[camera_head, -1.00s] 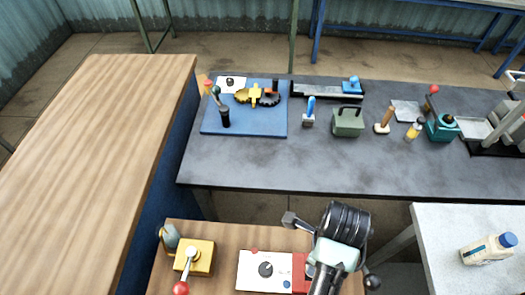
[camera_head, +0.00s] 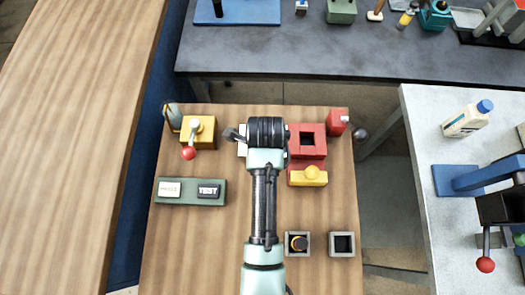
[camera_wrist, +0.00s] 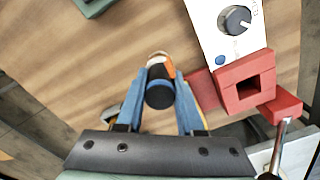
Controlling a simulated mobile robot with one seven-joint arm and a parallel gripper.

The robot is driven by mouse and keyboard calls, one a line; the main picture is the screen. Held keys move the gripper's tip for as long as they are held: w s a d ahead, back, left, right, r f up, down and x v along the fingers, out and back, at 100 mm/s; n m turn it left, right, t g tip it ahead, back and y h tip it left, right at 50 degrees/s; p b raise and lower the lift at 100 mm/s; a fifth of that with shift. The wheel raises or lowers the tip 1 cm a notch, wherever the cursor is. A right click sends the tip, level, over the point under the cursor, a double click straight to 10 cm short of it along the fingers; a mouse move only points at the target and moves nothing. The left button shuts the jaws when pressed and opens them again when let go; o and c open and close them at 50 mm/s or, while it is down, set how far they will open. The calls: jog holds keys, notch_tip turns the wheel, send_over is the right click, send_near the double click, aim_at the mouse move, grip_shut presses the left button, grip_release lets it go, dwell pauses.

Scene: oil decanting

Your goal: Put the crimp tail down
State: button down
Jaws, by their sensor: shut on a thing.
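In the wrist view my gripper (camera_wrist: 162,78) has blue fingers shut on a short dark cylinder with a blue band (camera_wrist: 160,94), which I take to be the crimp tail. An orange part shows at its far end. Wooden tabletop lies behind it, and I cannot tell whether it touches anything. In the head view my arm hides the gripper and the held piece.
On the wooden table stand a red block with a square hole (camera_head: 320,146), a yellow knobbed block (camera_head: 309,178), a yellow lever box (camera_head: 204,131) and a green label plate (camera_head: 182,200). One grey socket (camera_head: 288,248) holds a black-and-orange piece; another (camera_head: 343,253) looks empty.

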jog(key=shift+f, duration=2.1)
jog(key=shift+f, duration=0.1)
jog(key=c, duration=0.5)
grip_release()
jog(key=shift+c, duration=0.2)
